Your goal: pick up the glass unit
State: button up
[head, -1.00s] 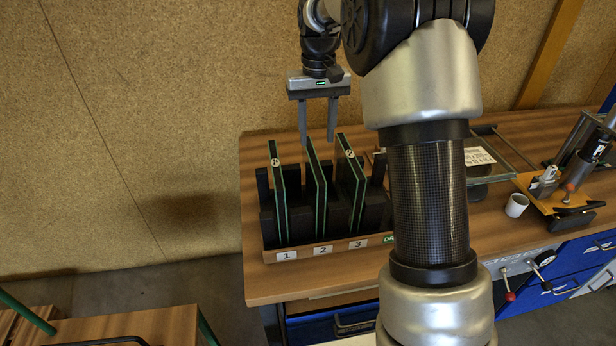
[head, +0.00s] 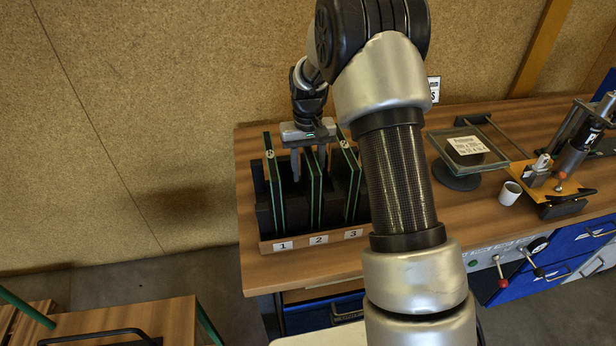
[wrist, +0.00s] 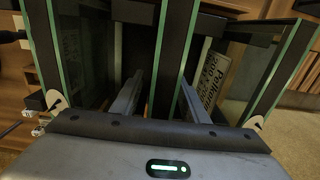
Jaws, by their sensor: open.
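Three upright glass units with dark faces and green edges stand in a black slotted rack (head: 268,246) with labels 1, 2 and 3. They are the left one (head: 274,185), the middle one (head: 314,190) and the right one (head: 351,180). My gripper (head: 309,170) is open over the middle unit, with its fingers reaching down past the top edge. In the wrist view my gripper's fingers (wrist: 160,80) stand on either side of the middle unit (wrist: 174,50), with gaps showing. The left unit (wrist: 275,75) and right unit (wrist: 47,50) flank them. My arm hides part of the rack's right end.
The neighbouring units stand close to my fingers. On the bench to the right are a glass pane with a paper label (head: 467,145) on a round stand, a white cup (head: 509,193) and a clamp fixture (head: 550,180). A wooden wall rises behind the bench.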

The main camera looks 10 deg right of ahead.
notch_tip(320, 180, down, 2)
grip_shut()
dwell(0.3)
jog(key=shift+w+r, duration=0.1)
jog(key=shift+r, duration=0.05)
dwell(1.1)
